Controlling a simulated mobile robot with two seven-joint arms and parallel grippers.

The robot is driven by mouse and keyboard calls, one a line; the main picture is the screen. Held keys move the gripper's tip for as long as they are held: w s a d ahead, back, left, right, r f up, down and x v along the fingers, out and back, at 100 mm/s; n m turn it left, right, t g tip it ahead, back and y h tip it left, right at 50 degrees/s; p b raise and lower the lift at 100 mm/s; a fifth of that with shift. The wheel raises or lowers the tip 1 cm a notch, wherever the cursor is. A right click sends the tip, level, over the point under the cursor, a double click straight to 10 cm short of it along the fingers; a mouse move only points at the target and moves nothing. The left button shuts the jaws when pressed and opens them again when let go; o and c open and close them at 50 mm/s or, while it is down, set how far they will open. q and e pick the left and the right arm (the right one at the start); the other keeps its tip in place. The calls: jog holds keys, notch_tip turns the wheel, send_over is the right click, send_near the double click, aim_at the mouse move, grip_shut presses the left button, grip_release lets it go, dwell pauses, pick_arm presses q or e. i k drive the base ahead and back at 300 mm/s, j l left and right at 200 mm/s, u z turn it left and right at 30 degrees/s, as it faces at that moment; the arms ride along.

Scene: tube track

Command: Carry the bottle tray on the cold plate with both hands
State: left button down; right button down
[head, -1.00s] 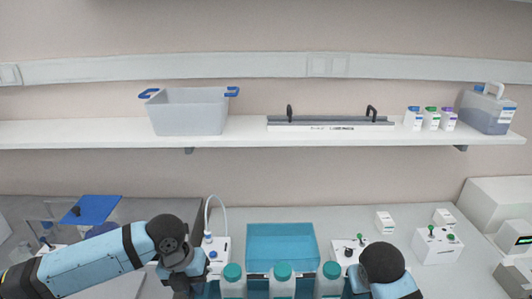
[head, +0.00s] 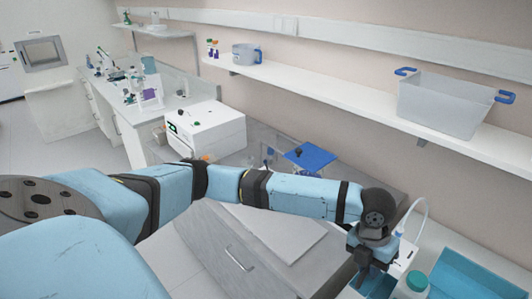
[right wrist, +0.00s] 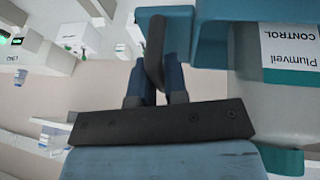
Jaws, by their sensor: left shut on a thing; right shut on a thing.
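My left gripper (head: 366,276) is at the lower right of the head view, shut on the left end of the teal bottle tray (head: 380,287). Most of the tray is below the frame. One white bottle with a teal cap (head: 414,284) stands beside this gripper. In the right wrist view my right gripper (right wrist: 157,75) is shut at the tray, by a dark curved bar. The teal tray wall (right wrist: 215,45) and a bottle labelled "Plumveil CONTROL" (right wrist: 292,45) are close to it. I cannot tell which thing is the cold plate.
A shelf above holds a grey bin with blue handles (head: 450,102). A white instrument (head: 205,130) stands at the left.

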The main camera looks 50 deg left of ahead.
aim_at(267, 213)
jog(key=i+j, duration=0.1)
jog(key=j, duration=1.5)
jog(key=i+j, duration=0.15)
jog(key=j, duration=0.7)
jog(key=i+j, duration=0.1)
jog(key=j, duration=0.7)
